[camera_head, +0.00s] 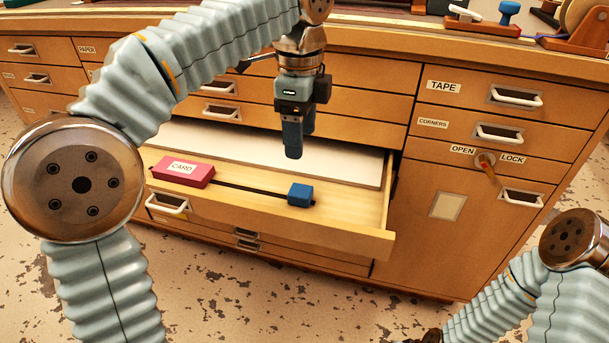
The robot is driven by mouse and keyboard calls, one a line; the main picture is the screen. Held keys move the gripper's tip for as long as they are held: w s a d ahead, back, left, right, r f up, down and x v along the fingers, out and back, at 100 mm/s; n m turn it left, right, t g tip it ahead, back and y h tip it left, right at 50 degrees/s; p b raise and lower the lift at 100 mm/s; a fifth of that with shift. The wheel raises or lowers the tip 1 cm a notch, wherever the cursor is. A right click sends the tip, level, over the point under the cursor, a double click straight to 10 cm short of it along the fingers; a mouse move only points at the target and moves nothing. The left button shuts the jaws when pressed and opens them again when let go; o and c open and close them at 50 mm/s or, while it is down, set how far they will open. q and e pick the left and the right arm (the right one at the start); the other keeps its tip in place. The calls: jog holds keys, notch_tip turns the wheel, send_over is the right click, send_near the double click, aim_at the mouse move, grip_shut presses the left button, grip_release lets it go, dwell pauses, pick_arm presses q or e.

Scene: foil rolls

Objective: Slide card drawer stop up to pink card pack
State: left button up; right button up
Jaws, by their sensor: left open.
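The card drawer (352,233) is pulled out of the wooden cabinet. In it, the pink card pack (183,171), labelled CARD, sits at the left. The blue drawer stop (300,194) sits to its right on a dark rail (245,188), with a clear gap between the two. My left gripper (293,153) points down above the drawer, over and slightly behind the stop, apart from it. It is open and empty; its fingers overlap in this view. My right arm shows at the lower right, but its gripper cannot be made out.
A white sheet or board (270,155) lies in the drawer behind the rail. To the right are closed drawers labelled TAPE (444,87) and CORNERS, and a key-like lever (487,164) by OPEN and LOCK labels. The cabinet top (400,37) holds tools at the right.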

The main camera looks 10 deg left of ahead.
aim_at(300, 190)
pick_arm(q)
notch_tip(300, 190, down, 13)
jog(key=b, duration=0.3)
jog(key=shift+a+r+b, duration=0.1)
jog(key=shift+b, duration=0.3)
grip_shut()
